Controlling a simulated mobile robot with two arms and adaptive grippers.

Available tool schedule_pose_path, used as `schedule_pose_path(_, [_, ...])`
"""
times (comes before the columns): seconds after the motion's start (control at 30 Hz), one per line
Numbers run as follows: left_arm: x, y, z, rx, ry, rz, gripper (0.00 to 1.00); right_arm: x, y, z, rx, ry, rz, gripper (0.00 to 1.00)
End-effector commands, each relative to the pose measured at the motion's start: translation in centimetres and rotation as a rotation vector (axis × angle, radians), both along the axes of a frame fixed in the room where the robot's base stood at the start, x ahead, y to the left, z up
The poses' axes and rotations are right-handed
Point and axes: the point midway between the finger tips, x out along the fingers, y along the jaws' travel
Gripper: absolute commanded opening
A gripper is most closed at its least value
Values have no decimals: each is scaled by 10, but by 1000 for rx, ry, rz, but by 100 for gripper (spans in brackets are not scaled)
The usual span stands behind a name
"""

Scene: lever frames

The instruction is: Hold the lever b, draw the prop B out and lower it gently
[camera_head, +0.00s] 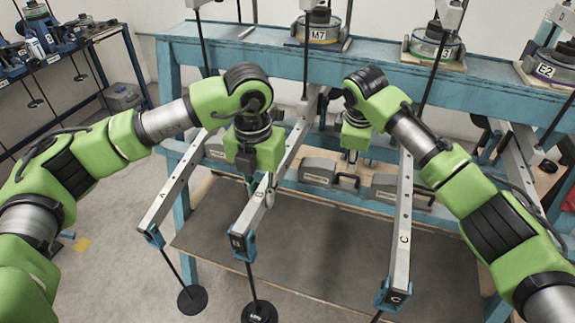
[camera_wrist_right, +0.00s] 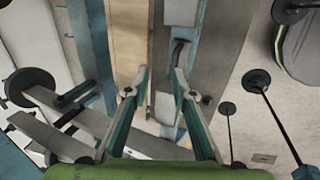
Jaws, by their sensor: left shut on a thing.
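Lever b (camera_head: 250,217) is a long grey bar with a blue end clamp, running from the blue frame toward me between levers A and C. A rod hangs from its end with a black disc weight (camera_head: 259,312). My left gripper (camera_head: 258,187) is shut on lever b partway along the bar; its fingers are mostly hidden by its own body. My right gripper (camera_head: 347,182) is right of lever b, in front of the frame. In the right wrist view its two fingers (camera_wrist_right: 161,75) are apart with nothing clearly between them. I cannot make out prop B for certain.
Lever A (camera_head: 170,202) is on the left and lever C (camera_head: 402,222) on the right. Grey blocks with handles (camera_head: 317,170) sit on the lower shelf behind. A dark mat (camera_head: 335,250) lies below. Labelled pots such as M7 (camera_head: 318,33) stand on the blue beam (camera_head: 377,68).

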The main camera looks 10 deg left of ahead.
Motion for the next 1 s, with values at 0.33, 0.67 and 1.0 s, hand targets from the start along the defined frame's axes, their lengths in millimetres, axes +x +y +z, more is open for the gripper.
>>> schedule_pose_path(0.33, [2, 1, -5, -3, -22, 2, 0, 0, 0, -10, 0, 0, 0, 24])
schedule_pose_path(0.67, [4, 1, -12, -6, -41, 4, 0, 0, 0, -20, 0, 0, 0, 24])
schedule_pose_path(1.0, [5, 1, -20, -9, -60, 5, 0, 0, 0, -30, 0, 0, 0, 24])
